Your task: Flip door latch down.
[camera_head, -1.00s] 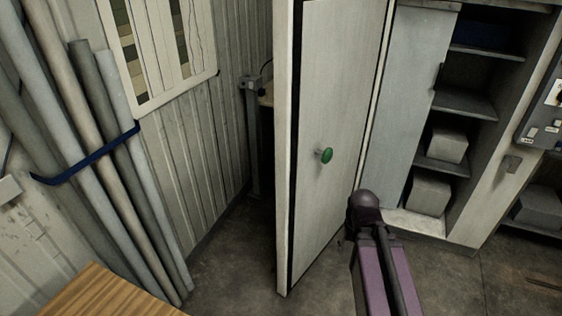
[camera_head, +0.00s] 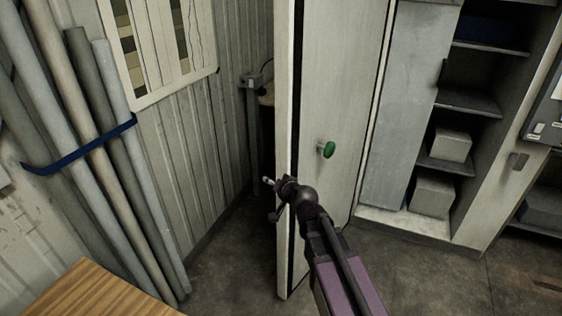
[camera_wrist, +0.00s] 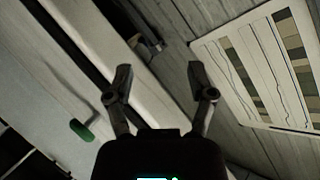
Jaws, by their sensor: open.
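A tall pale door (camera_head: 335,90) stands swung open with its edge towards me. A green knob (camera_head: 328,149) sits on its right face; it also shows at the lower left of the wrist view (camera_wrist: 81,130). I cannot tell whether this knob is the door latch. My gripper (camera_head: 270,199) is in front of the door's free edge, left of and lower than the knob. In the wrist view my gripper (camera_wrist: 159,78) has its two fingers spread, with nothing between them. The pale door edge (camera_wrist: 125,50) runs diagonally behind the fingers.
A grey post with a bracket (camera_head: 251,82) stands behind the door on the left. A wooden surface (camera_head: 95,290) is at the lower left. Open shelves (camera_head: 475,100) stand at the right.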

